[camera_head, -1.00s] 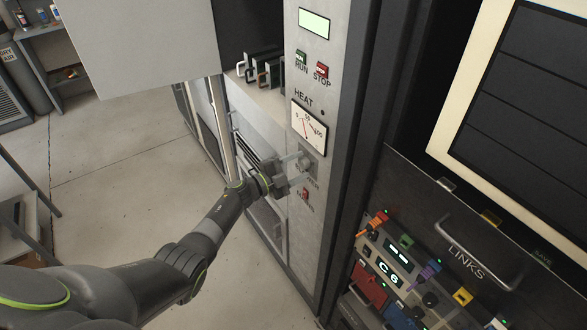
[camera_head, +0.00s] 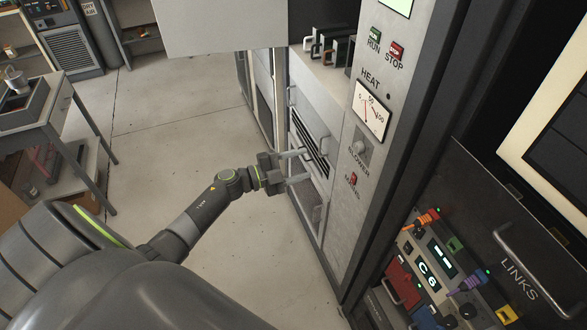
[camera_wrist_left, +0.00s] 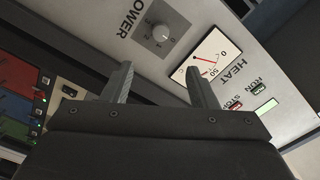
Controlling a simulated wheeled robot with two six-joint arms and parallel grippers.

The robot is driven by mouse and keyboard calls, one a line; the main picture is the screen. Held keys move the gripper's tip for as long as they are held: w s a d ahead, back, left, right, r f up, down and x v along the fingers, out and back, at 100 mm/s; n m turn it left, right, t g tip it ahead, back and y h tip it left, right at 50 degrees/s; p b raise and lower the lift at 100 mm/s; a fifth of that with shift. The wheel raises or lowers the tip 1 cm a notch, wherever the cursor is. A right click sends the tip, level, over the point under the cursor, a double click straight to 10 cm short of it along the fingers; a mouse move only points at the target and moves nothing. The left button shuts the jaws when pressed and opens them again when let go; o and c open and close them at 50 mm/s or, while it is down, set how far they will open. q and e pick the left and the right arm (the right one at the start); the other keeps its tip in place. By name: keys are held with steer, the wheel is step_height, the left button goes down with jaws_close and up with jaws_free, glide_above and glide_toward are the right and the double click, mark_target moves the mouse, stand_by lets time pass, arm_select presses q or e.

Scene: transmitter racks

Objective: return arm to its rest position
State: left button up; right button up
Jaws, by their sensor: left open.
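My left gripper (camera_head: 298,166) is open and empty in the head view, in front of the grey rack's vented lower front. My right gripper is not in view.
The grey control panel (camera_head: 345,204) stands close to the right of the left gripper. An open white door (camera_head: 220,25) juts out above. A black rack with a links handle (camera_head: 527,262) is at right. A table (camera_head: 52,120) stands at left, with open floor (camera_head: 175,130) between.

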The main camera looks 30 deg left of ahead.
arm_select(q)
steer(key=shift+s+a, duration=0.45)
steer(key=shift+s, duration=0.15)
steer(key=s+a+f+n+g+y+b, duration=0.1)
steer(key=s+a+f+n+y, duration=0.3)
steer(key=f, duration=0.7)
steer(key=s+a+f+n+g+y+b, duration=0.15)
steer(key=s+f+n+y, duration=0.35)
steer(key=f, duration=0.6)
steer(key=s+a+f+n+y+b, duration=0.25)
steer(key=s+f+n, duration=0.35)
steer(key=f, duration=0.4)
steer(key=s+d+f+n+g, duration=0.1)
steer(key=s+d+f+g, duration=0.1)
steer(key=s+f, duration=0.4)
steer(key=s+d+f+n+g+b, duration=0.1)
steer(key=s+f+g, duration=0.4)
steer(key=s, duration=1)
steer(key=s+d+f+n+g, duration=0.3)
steer(key=s+d+f, duration=0.2)
steer(key=s, duration=0.6)
step_height(320, 180, down, 3)
steer(key=shift+s+r, duration=0.2)
steer(key=shift+s, duration=0.1)
steer(key=shift+d+g+y, duration=0.1)
steer(key=shift+g+y, duration=0.15)
